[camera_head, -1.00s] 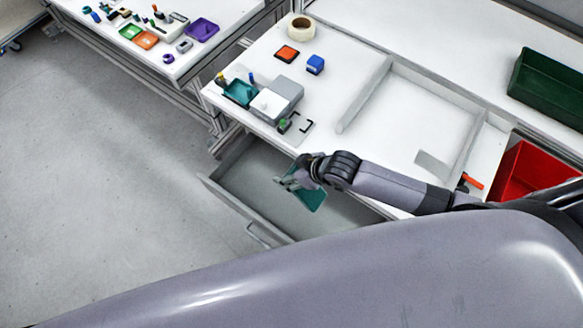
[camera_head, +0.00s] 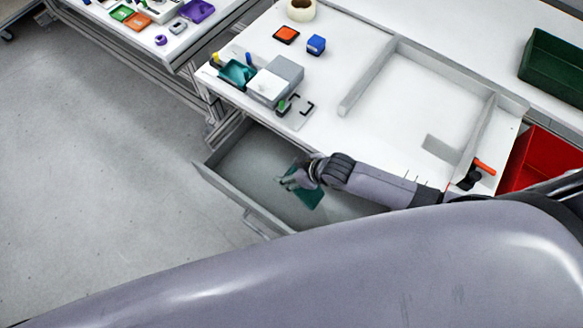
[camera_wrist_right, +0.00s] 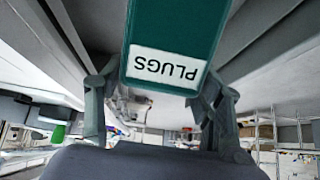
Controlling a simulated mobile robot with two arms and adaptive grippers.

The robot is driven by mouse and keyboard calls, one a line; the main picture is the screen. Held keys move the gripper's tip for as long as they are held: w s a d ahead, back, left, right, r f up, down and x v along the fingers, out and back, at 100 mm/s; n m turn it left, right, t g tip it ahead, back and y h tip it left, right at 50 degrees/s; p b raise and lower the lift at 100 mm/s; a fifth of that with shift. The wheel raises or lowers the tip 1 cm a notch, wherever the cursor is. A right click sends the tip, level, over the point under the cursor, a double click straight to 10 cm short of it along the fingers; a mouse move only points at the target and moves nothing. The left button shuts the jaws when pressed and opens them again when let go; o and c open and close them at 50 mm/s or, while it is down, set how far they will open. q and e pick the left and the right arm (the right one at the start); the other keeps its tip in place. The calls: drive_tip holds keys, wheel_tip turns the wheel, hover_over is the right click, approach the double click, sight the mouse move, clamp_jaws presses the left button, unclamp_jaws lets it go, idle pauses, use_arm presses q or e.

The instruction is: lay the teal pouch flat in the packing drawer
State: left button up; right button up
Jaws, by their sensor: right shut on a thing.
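The teal pouch (camera_head: 309,198) hangs from my right gripper (camera_head: 288,182) over the open packing drawer (camera_head: 249,160). In the right wrist view the pouch (camera_wrist_right: 172,28) shows a white label reading PLUGS, with the right gripper's fingers (camera_wrist_right: 160,92) on either side of its near end. The gripper is shut on that end. The pouch looks tilted; I cannot tell whether its far end touches the drawer floor. The drawer's right part is hidden by my arm and body. My left gripper is not in view.
The white worktable (camera_head: 375,140) lies beyond the drawer. On it are a grey box (camera_head: 277,80), a teal tray (camera_head: 236,73), a blue block (camera_head: 316,44) and an orange-topped block (camera_head: 286,35). A red bin (camera_head: 540,160) is at right. The drawer's left part is bare.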

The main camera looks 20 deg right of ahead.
drive_tip(key=shift+f+b, duration=1.3)
drive_tip(key=shift+f, duration=0.95)
drive_tip(key=o, duration=1.6)
drive_tip(key=v, duration=1.2)
